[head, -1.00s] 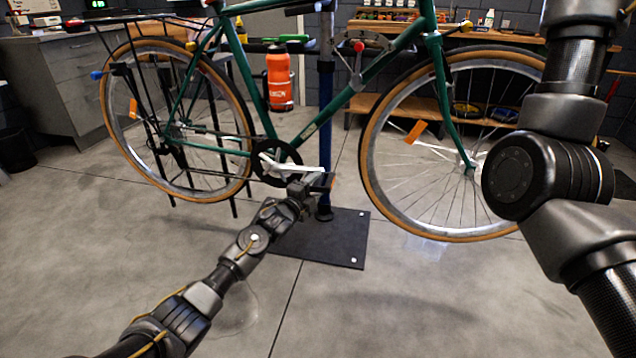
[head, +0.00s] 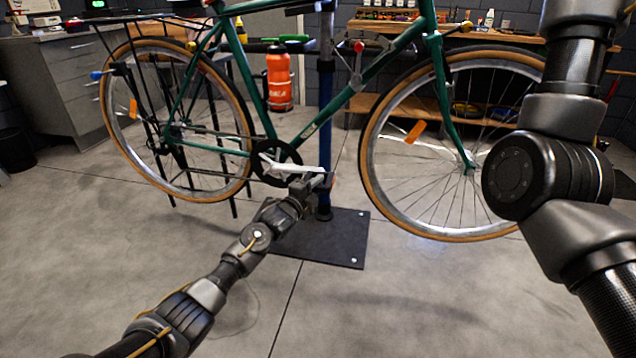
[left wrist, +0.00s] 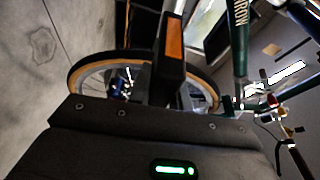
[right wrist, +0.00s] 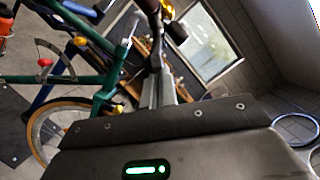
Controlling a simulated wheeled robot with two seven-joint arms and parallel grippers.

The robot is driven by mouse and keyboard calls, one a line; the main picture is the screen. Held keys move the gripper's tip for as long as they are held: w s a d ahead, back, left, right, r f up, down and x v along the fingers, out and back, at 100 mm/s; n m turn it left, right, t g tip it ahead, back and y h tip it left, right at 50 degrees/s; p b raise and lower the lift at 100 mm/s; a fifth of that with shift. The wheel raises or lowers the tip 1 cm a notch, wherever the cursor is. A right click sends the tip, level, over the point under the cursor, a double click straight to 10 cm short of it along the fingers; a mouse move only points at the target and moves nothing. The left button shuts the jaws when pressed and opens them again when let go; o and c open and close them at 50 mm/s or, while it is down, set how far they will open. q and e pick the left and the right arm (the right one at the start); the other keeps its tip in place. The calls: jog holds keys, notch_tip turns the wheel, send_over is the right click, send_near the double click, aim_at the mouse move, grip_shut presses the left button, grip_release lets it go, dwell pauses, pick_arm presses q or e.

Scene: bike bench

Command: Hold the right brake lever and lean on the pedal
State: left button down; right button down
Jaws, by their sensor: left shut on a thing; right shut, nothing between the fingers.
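The green bike (head: 325,116) hangs on a stand, side-on in the head view. My left gripper (head: 307,186) is shut on the pedal (head: 320,180) at the end of the silver crank (head: 290,168). In the left wrist view the pedal shows its orange reflector (left wrist: 174,42) just beyond the gripper body. My right arm rises out of the top of the head view, so its gripper is hidden there. In the right wrist view my right gripper (right wrist: 158,88) is shut and empty, close to a dark handlebar part (right wrist: 152,12). I cannot make out the brake lever clearly.
The stand's black base plate (head: 335,238) lies on the floor below the pedal. The front wheel (head: 447,235) stands right of the stand and the rear wheel (head: 190,196) left. A wooden workbench (head: 480,34) is behind. The floor in front is clear.

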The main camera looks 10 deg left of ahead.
pick_arm(q)
jog(key=shift+d, duration=0.1)
jog(key=shift+s+f, duration=0.1)
jog(key=shift+f, duration=0.4)
pick_arm(e)
jog(key=shift+s+a+r, duration=0.1)
jog(key=shift+a+r, duration=0.55)
jog(key=shift+a, duration=0.3)
jog(key=shift+s+a+r, duration=0.1)
jog(key=shift+a+r, duration=0.5)
jog(key=shift+a, duration=0.3)
pick_arm(q)
jog(key=shift+f, duration=0.25)
jog(key=c, duration=1.3)
grip_release()
jog(key=shift+c, duration=0.2)
jog(key=o, duration=0.3)
jog(key=shift+r, duration=0.1)
jog(key=shift+o, duration=0.2)
jog(key=shift+r, duration=0.15)
pick_arm(e)
jog(key=shift+w, duration=0.1)
jog(key=shift+f, duration=0.1)
